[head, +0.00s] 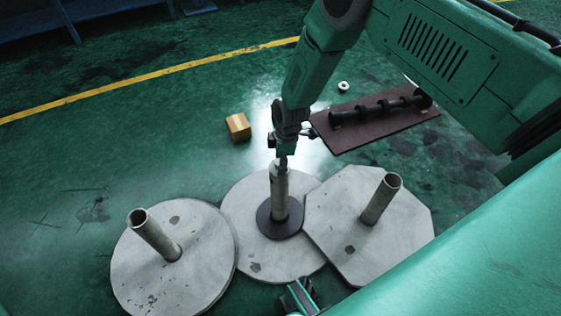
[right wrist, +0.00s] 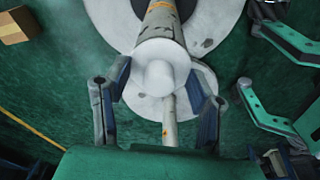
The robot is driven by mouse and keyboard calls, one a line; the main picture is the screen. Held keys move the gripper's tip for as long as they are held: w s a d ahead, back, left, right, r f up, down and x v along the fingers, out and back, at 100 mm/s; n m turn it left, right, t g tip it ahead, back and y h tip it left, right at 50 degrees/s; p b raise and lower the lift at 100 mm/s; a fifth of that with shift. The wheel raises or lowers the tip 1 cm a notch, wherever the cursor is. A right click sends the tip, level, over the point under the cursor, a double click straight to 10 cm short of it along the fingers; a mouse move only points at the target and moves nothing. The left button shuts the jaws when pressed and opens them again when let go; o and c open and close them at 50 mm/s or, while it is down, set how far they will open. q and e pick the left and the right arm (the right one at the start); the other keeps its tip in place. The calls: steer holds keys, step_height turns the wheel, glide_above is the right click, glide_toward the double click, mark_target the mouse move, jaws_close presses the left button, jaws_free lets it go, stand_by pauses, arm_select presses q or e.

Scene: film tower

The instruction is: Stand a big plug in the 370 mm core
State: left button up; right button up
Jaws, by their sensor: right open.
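Three pale grey cores stand on flat grey bases: a left core (head: 154,236), a middle core (head: 279,195) with a dark disc (head: 280,219) around its foot, and a right core (head: 381,199). I cannot read which is 370 mm. In the right wrist view a white plug (right wrist: 160,76) with a round knob sits at the middle core's top end. My right gripper (head: 283,160) is over that core; its open fingers (right wrist: 160,92) are on either side of the plug. My left gripper (head: 300,297) is partly cut off at the bottom; its fingers look apart in the wrist view (right wrist: 249,56).
A cardboard box (head: 238,127) lies on the green floor behind the cores. A brown board (head: 375,123) carries a dark shaft (head: 385,106). A small white part (head: 343,87) is on the floor behind it. The floor at left is clear up to the yellow line (head: 150,76).

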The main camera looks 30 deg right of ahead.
step_height(320, 180, up, 12)
steer(key=d, duration=0.1)
steer(key=shift+s+d, duration=0.15)
steer(key=shift+s, duration=0.1)
steer(key=shift+f, duration=0.1)
